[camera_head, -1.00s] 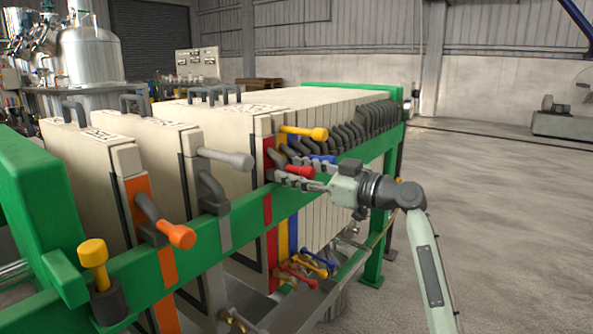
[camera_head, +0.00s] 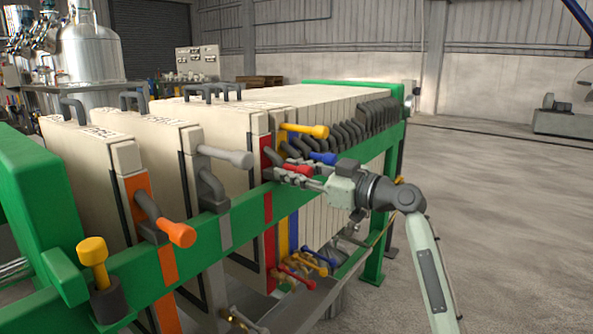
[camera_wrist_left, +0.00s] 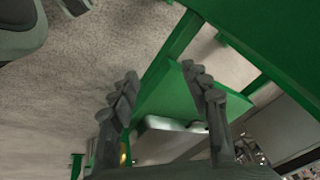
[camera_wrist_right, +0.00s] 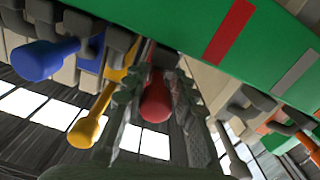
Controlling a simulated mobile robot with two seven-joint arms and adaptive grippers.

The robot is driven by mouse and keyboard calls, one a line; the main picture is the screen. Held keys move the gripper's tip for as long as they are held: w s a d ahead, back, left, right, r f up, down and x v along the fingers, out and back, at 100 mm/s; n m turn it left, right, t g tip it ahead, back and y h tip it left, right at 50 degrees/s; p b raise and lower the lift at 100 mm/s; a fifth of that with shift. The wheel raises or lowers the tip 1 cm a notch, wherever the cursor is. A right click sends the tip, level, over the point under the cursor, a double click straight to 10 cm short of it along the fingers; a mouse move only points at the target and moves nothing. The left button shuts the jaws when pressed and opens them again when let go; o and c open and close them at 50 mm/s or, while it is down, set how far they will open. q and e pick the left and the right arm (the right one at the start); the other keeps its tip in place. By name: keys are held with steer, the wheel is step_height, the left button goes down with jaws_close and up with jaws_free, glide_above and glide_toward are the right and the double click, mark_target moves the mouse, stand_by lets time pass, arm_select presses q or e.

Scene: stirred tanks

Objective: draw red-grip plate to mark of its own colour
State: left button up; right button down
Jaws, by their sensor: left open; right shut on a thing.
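The red-grip plate (camera_head: 266,150) is a cream slab with a red edge stripe, standing upright in the green press frame. Its red grip (camera_wrist_right: 155,100) lies between the fingers of my right gripper (camera_wrist_right: 150,85), which is shut on it; in the head view the fingers partly cover the red grip (camera_head: 297,170). The red mark (camera_head: 267,207) is a band on the green rail, and it also shows in the right wrist view (camera_wrist_right: 228,32), right of the grip. My left gripper (camera_wrist_left: 160,80) is open and empty; it is outside the head view.
Yellow (camera_head: 304,130) and blue (camera_head: 324,158) grips stand close behind the red one. Plates with grey (camera_head: 225,156) and orange (camera_head: 178,233) grips stand apart to the left. The rail (camera_head: 215,235) also bears grey and orange marks. The floor at right is clear.

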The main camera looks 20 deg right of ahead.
steer(key=s+a, duration=0.3)
steer(key=shift+a, duration=0.3)
steer(key=c, duration=1.3)
jaws_free()
steer(key=v, duration=1.2)
steer(key=shift+w+d, duration=0.1)
